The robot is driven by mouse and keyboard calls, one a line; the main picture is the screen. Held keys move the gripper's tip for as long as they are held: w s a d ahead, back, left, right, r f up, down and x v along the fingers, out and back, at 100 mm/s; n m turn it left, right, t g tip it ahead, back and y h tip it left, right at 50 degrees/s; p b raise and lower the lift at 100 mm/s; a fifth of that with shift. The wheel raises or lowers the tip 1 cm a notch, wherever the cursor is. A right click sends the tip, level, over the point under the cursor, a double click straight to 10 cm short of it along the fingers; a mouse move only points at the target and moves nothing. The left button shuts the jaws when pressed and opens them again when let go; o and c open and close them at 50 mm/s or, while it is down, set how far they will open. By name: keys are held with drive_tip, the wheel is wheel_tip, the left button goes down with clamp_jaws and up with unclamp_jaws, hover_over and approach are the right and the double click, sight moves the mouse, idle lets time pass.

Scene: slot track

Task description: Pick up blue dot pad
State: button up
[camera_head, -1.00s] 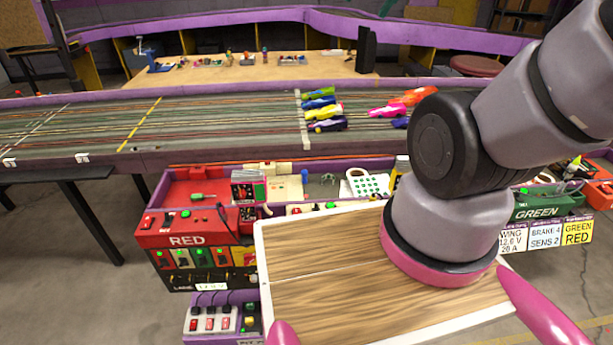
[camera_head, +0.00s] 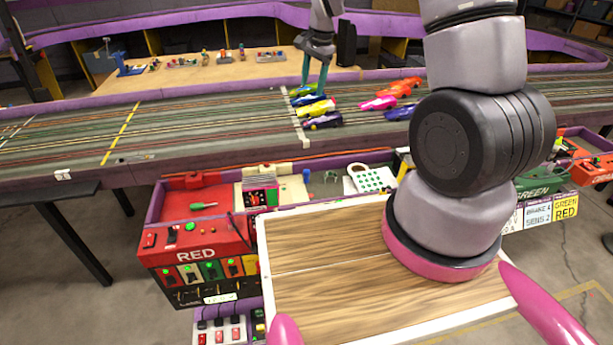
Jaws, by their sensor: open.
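A white pad (camera_head: 371,179) with rows of small dots that look green lies in the purple-edged tray (camera_head: 347,156) behind my wooden top. No pad with clearly blue dots can be made out. My gripper (camera_head: 312,86) hangs fingers down over the far part of the track, beyond the tray. Its two teal fingers are apart, with nothing visible held between them. Their tips are close to the green and blue cars at the white start line; whether they touch cannot be told. My arm hides the right part of the tray.
Several toy cars (camera_head: 318,108) stand on the slot track (camera_head: 190,125). A red control box (camera_head: 195,250) stands left of the tray. A green case (camera_head: 540,184) is at the right. A wooden workbench (camera_head: 210,78) lies beyond the track.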

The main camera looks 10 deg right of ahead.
wheel_tip(320, 180, down, 14)
drive_tip(key=w+a+m+g, duration=0.1)
drive_tip(key=w+m, duration=0.1)
drive_tip(key=g+h, duration=0.1)
hover_over(306, 170)
drive_tip(key=shift+m, duration=0.3)
drive_tip(key=f, duration=1.5)
drive_tip(key=shift+s+d, duration=0.15)
drive_tip(key=shift+d, duration=0.1)
drive_tip(key=shift+a+f, duration=0.15)
drive_tip(key=shift+f, duration=2.6)
drive_tip(key=shift+c, duration=0.3)
clamp_jaws()
